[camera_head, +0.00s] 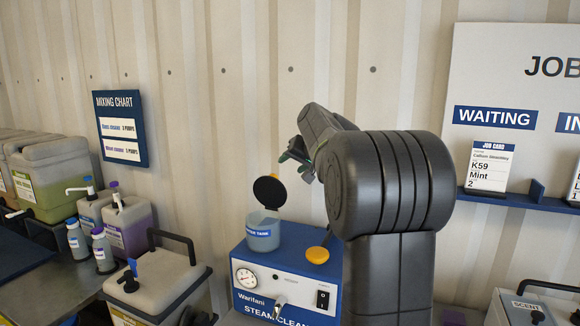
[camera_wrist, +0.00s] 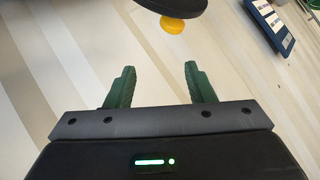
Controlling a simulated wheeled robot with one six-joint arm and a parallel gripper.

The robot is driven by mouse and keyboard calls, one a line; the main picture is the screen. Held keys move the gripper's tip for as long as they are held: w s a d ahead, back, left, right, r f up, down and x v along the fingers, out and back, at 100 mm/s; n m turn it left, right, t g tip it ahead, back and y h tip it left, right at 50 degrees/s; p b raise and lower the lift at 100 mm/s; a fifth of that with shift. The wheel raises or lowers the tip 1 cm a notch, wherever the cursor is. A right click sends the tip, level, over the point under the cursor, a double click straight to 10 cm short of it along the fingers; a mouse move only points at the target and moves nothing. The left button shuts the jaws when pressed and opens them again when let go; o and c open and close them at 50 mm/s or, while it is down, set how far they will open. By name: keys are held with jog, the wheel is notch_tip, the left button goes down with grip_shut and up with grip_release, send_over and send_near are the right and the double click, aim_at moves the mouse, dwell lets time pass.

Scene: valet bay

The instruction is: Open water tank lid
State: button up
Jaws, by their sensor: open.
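The water tank (camera_head: 263,234) is a grey-blue cup with a blue label on top of the blue steam cleaner (camera_head: 285,290). Its round black lid (camera_head: 269,192) stands up, tilted, above the tank's rim, so the tank is uncovered. A yellow knob shows at the lid's upper edge. In the wrist view the dark lid (camera_wrist: 165,4) is cut by the top edge, with its yellow knob (camera_wrist: 172,25) below it. My gripper (camera_head: 293,155) is above and just right of the lid. Its green fingers (camera_wrist: 160,82) are apart with nothing between them.
A yellow-orange cap (camera_head: 318,255) sits on the cleaner, right of the tank. A container with a black handle (camera_head: 155,285) stands to the left, with bottles and jugs beyond. The corrugated wall (camera_head: 210,110) is close behind. A job board (camera_head: 515,80) hangs at right.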

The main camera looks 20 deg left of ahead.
jog(key=d+r+p, duration=0.1)
jog(key=d+r, duration=0.3)
jog(key=shift+s+d+r+p, duration=0.3)
jog(key=shift+d+p, duration=0.1)
dwell(0.5)
jog(key=b+v, duration=0.3)
jog(key=v, duration=1)
jog(key=shift+s+d+r, duration=0.2)
jog(key=shift+d+r, duration=0.05)
jog(key=shift+c, duration=0.2)
